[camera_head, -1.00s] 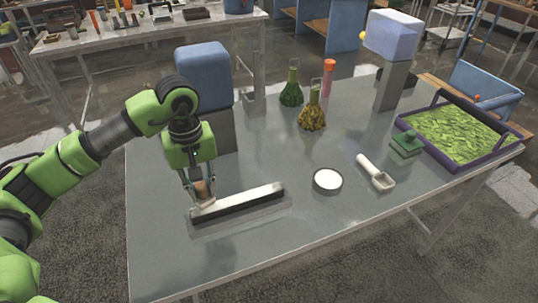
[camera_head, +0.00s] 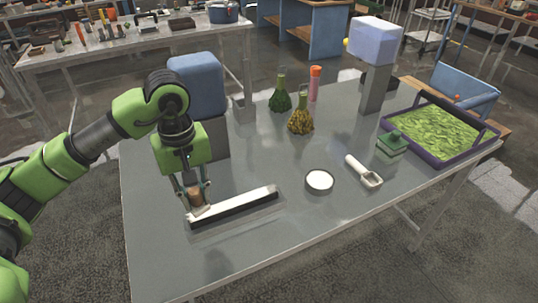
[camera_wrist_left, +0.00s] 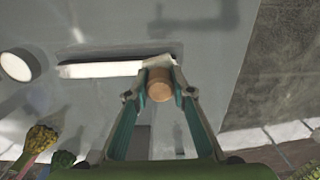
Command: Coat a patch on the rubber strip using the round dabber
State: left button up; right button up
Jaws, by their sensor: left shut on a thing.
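The rubber strip (camera_head: 236,207) lies on the metal table, with a pale top and a black side. My left gripper (camera_head: 196,197) is over the strip's left end in the head view. It is shut on the round dabber (camera_head: 195,195) by its brown wooden handle. The dabber points down, with its pale pad against or just above the strip; I cannot tell which. In the left wrist view the gripper (camera_wrist_left: 160,92) has its fingers on both sides of the dabber's brown handle (camera_wrist_left: 159,85), and the strip (camera_wrist_left: 105,69) runs left. The strip's end under the dabber is hidden.
A round dish of white powder (camera_head: 319,181) sits right of the strip. Beyond it are a white scoop (camera_head: 365,171), a green block with a knob (camera_head: 392,145) and a purple tray (camera_head: 420,155). Flasks (camera_head: 300,123) stand behind. A blue-topped box (camera_head: 197,85) stands close behind my left arm.

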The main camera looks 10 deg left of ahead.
aim_at(194, 191)
pick_arm(q)
notch_tip(194, 191, up, 2)
jog(key=shift+s+d+r+p, duration=0.1)
jog(key=shift+s+p, duration=0.05)
jog(key=shift+p, duration=0.2)
jog(key=shift+r+p, duration=0.35)
jog(key=shift+r, duration=0.3)
pick_arm(e)
jog(key=shift+s+a+r, duration=0.15)
jog(key=shift+a+r, duration=0.65)
jog(key=shift+r, duration=0.05)
jog(key=shift+d, duration=0.1)
jog(key=shift+s+d, duration=0.1)
jog(key=shift+d, duration=0.3)
jog(key=shift+a, duration=0.35)
